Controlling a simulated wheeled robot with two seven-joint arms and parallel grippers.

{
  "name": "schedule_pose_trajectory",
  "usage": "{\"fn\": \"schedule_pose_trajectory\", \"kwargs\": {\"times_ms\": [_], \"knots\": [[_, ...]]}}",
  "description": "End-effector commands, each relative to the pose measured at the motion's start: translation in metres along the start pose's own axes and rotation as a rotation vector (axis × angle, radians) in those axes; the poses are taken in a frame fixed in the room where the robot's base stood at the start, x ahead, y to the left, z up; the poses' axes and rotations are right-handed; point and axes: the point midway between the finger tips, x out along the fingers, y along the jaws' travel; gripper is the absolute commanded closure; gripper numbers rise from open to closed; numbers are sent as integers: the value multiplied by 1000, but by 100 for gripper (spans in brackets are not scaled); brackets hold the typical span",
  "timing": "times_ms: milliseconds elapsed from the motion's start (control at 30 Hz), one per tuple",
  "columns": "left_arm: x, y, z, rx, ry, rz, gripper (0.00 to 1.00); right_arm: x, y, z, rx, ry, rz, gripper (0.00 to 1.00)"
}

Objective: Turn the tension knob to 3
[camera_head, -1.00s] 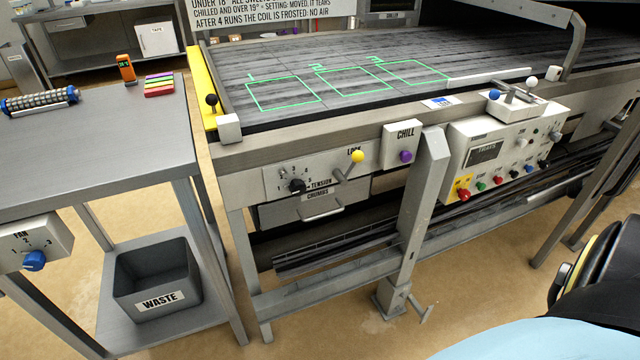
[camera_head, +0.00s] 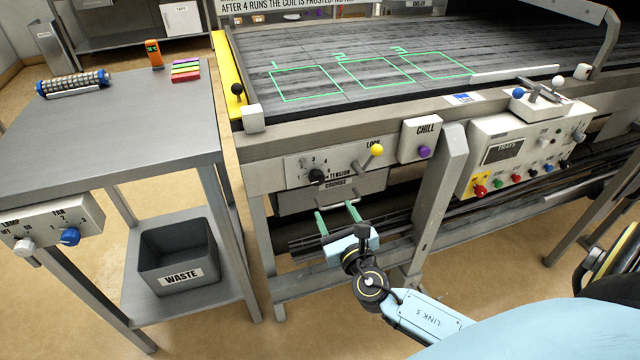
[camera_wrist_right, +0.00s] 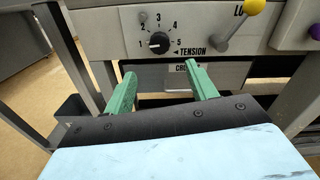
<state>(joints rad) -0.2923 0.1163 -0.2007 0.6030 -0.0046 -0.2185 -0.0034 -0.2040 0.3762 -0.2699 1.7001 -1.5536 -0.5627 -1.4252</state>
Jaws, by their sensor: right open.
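The black tension knob (camera_head: 317,176) sits on a grey panel on the front of the belt table, with a dial numbered 1 to 5 around it. In the right wrist view the knob (camera_wrist_right: 159,43) is ahead, just above and between the green fingertips; its pointer mark looks turned toward the left, near 1, but is small. My right gripper (camera_head: 337,216) is open and empty, below the knob and in front of the crumbs drawer. In the right wrist view the gripper (camera_wrist_right: 160,80) shows its fingers wide apart, not touching the knob. My left gripper is not in view.
A yellow-tipped lock lever (camera_head: 376,150) is right of the knob. The crumbs drawer handle (camera_head: 345,200) lies below it. A chill box with a purple button (camera_head: 424,152) and a slanted grey post (camera_head: 440,190) stand farther right. A waste bin (camera_head: 180,257) is at left.

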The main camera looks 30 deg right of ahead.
Motion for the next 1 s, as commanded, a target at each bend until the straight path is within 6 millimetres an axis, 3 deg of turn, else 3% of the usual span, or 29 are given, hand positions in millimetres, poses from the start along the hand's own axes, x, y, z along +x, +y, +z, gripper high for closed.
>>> {"fn": "schedule_pose_trajectory", "kwargs": {"times_ms": [300, 500, 700, 1000], "knots": [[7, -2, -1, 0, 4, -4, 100, 69, 0, -1, 4, -1, -2, 43], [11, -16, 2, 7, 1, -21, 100, 98, 0, -2, 5, 1, -1, 43], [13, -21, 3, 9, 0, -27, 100, 110, 0, -1, 5, 2, 0, 43], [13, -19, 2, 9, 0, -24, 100, 111, 0, -1, 5, 3, 0, 46]]}}
